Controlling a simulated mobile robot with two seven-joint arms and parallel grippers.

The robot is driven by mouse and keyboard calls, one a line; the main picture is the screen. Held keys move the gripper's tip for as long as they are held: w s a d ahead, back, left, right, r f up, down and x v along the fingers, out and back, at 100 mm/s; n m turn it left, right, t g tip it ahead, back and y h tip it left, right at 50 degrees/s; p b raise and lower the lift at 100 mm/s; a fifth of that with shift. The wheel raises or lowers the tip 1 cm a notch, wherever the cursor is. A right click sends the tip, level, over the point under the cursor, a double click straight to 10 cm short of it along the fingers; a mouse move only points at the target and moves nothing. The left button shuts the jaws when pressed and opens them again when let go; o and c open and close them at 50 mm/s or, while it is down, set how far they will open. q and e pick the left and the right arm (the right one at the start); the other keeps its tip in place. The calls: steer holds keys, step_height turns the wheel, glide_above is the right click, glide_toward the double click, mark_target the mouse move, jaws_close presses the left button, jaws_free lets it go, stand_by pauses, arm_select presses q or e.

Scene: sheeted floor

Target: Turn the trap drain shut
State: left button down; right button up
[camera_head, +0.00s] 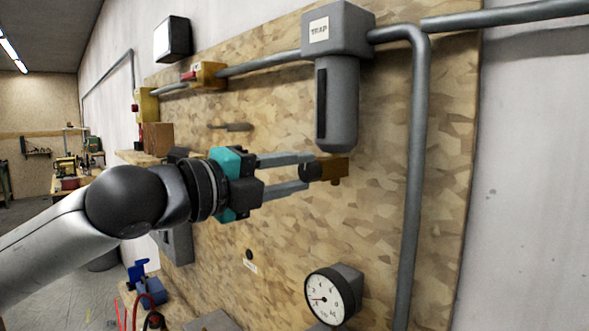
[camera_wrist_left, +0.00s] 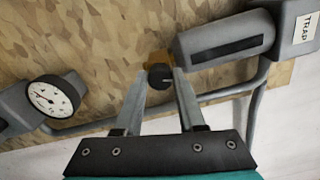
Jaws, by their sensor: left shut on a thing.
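The grey trap (camera_head: 337,90) with its "TRAP" label is mounted on the wood-chip board at the upper middle of the head view. It also shows in the left wrist view (camera_wrist_left: 225,40). At its bottom is a small brass drain (camera_head: 338,172) with a dark round knob (camera_head: 310,171). My left gripper (camera_head: 308,172) comes from the left and is shut on the knob, a finger on either side. In the left wrist view the knob (camera_wrist_left: 160,76) sits between the fingertips (camera_wrist_left: 161,78). My right gripper is not in view.
A grey pipe (camera_head: 417,150) runs down the board right of the trap. A round pressure gauge (camera_head: 328,297) sits below. A yellow valve (camera_head: 208,75) is on the upper pipe. The board between drain and gauge is mostly clear.

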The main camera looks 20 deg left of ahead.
arm_select(q)
steer(key=shift+n, duration=1.2)
steer(key=shift+f, duration=0.1)
steer(key=c, duration=0.5)
jaws_free()
steer(key=b+v, duration=0.2)
steer(key=v, duration=1.3)
steer(key=shift+s, duration=0.15)
